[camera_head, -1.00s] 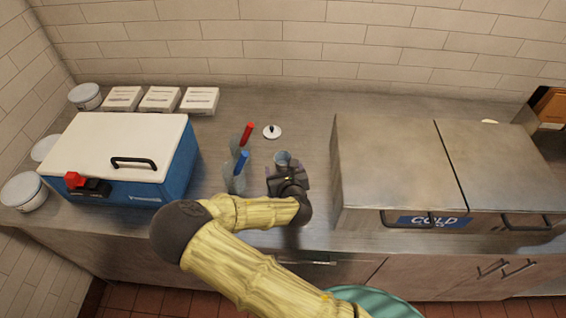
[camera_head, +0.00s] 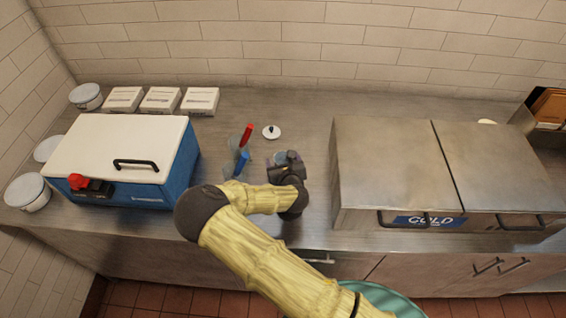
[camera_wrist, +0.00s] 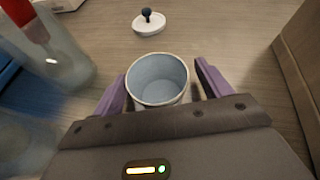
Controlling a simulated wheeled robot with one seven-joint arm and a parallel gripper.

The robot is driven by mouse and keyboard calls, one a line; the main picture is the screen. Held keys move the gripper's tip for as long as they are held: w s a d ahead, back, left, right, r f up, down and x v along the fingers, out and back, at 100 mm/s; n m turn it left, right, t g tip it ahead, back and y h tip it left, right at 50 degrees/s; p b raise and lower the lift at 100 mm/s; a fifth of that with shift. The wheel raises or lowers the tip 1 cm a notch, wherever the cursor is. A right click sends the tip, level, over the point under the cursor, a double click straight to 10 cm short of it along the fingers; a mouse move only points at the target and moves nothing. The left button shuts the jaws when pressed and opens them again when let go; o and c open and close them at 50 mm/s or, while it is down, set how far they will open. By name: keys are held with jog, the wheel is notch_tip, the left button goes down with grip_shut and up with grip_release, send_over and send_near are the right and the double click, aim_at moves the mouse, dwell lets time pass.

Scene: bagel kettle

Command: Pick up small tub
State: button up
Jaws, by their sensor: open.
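The small tub (camera_wrist: 157,80) is a light blue-grey, round, open-topped cup on the counter. In the wrist view it stands between the two purple fingers of my gripper (camera_wrist: 163,88). The fingers are open, one on each side, with the right one a little apart from the tub; whether the left one touches cannot be told. In the head view my gripper (camera_head: 284,162) hides most of the tub, and only part of its rim (camera_head: 279,157) shows. The tub's lower part is hidden in the wrist view.
A white lid with a black knob (camera_wrist: 149,22) lies just beyond the tub. A blue cooler (camera_head: 180,165) is further left. A steel cold unit (camera_head: 390,170) stands to the right.

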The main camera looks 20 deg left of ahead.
jog(key=c, duration=1)
jog(key=shift+r, duration=0.1)
jog(key=shift+c, duration=0.2)
notch_tip(320, 180, up, 10)
jog(key=b, duration=0.2)
